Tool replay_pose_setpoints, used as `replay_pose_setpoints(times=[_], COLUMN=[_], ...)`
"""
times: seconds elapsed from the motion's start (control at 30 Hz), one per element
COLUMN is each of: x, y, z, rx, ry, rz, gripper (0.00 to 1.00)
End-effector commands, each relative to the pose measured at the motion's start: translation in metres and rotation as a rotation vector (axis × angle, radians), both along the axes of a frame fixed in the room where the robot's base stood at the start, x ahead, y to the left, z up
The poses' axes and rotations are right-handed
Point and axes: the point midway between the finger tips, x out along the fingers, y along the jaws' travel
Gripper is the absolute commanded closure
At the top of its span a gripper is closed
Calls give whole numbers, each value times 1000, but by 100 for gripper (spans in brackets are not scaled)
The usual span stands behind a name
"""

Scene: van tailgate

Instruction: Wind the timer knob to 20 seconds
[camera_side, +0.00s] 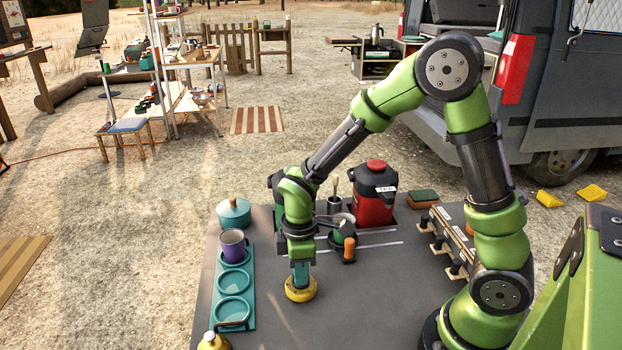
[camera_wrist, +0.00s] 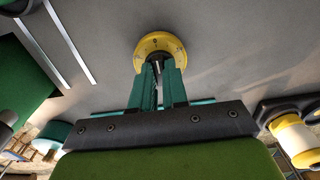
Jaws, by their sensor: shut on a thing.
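The timer is a round yellow disc (camera_side: 301,291) lying on the grey table, left of centre near the front. My gripper (camera_side: 300,272) points straight down over it, with teal fingers reaching its top. In the wrist view the yellow timer (camera_wrist: 161,48) shows beyond the fingertips, with small dark marks on its rim. My gripper (camera_wrist: 158,68) is shut on the timer's knob, which is mostly hidden between the fingers. I cannot read the dial setting.
A teal tray (camera_side: 249,290) with round recesses and a purple mug (camera_side: 233,244) stands to the left. A teal pot (camera_side: 233,212) is behind it. A red container (camera_side: 373,200) and a small orange-handled item (camera_side: 348,248) stand behind. Hooks on a rack (camera_side: 447,240) line the right.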

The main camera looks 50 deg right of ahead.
Motion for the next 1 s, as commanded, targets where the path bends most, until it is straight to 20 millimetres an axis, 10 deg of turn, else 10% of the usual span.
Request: replay_pose_setpoints(times=[1.0], x=[0], y=[0], z=[0], rx=[1], ry=[-1], rz=[-420], gripper=[94])
